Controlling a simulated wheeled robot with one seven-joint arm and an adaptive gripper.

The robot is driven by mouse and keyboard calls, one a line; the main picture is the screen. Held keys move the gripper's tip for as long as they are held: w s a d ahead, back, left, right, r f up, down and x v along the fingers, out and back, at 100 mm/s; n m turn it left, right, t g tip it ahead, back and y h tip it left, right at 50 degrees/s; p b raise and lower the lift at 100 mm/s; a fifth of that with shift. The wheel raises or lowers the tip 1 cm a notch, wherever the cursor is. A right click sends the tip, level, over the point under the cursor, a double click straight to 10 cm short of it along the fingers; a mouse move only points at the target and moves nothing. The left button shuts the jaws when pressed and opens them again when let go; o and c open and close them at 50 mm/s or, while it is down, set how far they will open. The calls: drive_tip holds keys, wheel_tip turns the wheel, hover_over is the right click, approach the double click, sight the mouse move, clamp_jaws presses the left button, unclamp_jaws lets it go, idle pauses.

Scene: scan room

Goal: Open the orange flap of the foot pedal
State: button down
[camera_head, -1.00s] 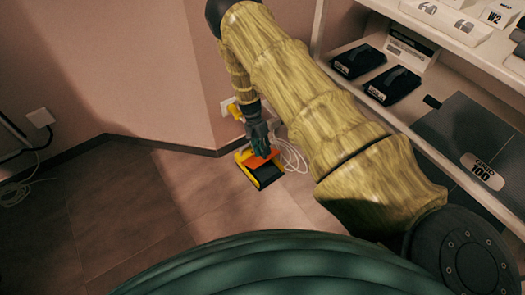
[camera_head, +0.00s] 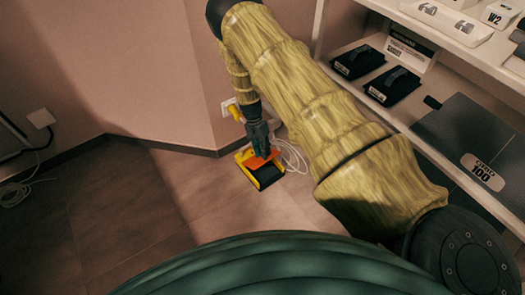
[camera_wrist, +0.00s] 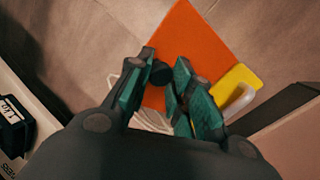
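The foot pedal (camera_head: 247,172) lies on the floor near the wall corner, a yellow body with a dark part in front. Its orange flap (camera_head: 256,163) shows on top and appears tilted. In the wrist view the orange flap (camera_wrist: 186,45) lies beyond the fingertips, with a yellow part (camera_wrist: 237,87) to its right. My gripper (camera_head: 261,151) is at the flap, pointing down. In the wrist view its green-padded fingers (camera_wrist: 164,68) are apart by a narrow gap. A small dark round piece (camera_wrist: 161,73) shows between the tips; whether they grip it is unclear.
White cable (camera_head: 294,155) lies on the floor behind the pedal. A shelf (camera_head: 452,62) with dark boxes stands on the right. The floor (camera_head: 130,205) left of the pedal is clear.

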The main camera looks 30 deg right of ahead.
drive_tip(key=c, duration=1.2)
unclamp_jaws()
drive_tip(key=shift+r, duration=0.15)
drive_tip(key=v, duration=1.1)
drive_tip(key=shift+r, duration=0.4)
drive_tip(key=shift+w, duration=0.15)
